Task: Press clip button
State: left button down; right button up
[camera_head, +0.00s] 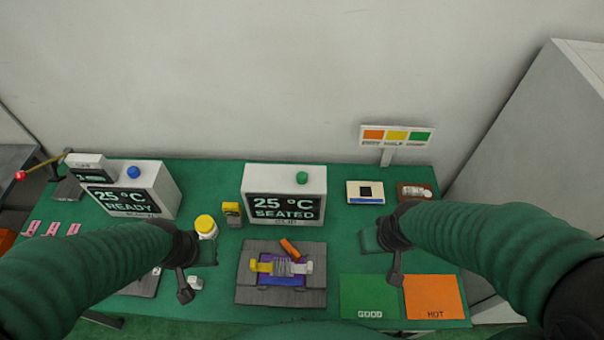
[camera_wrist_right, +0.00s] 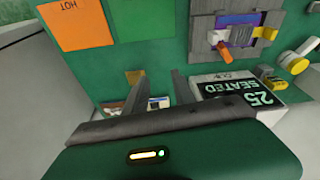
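The clip box (camera_head: 284,194) stands at the back middle of the green table. Its screen reads "25 °C SEATED", and a round green button (camera_head: 302,178) sits on its top. The box also shows upside down in the right wrist view (camera_wrist_right: 240,92), where its button is not visible. My right gripper (camera_head: 392,262) hangs over the table to the right of the box, apart from it. Its fingers (camera_wrist_right: 140,90) stand apart with nothing between them. My left gripper (camera_head: 190,275) hangs left of the grey fixture; its finger opening is unclear.
A second box (camera_head: 130,192) reads "25 °C READY" and has a blue button (camera_head: 134,172). The grey fixture (camera_head: 252,290) holds a purple part and a spring-like piece. A yellow-capped bottle (camera_head: 206,226) stands nearby. Green (camera_head: 369,292) and orange (camera_head: 434,292) mats lie front right.

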grip_shut()
dwell(0.4)
dwell(1.1)
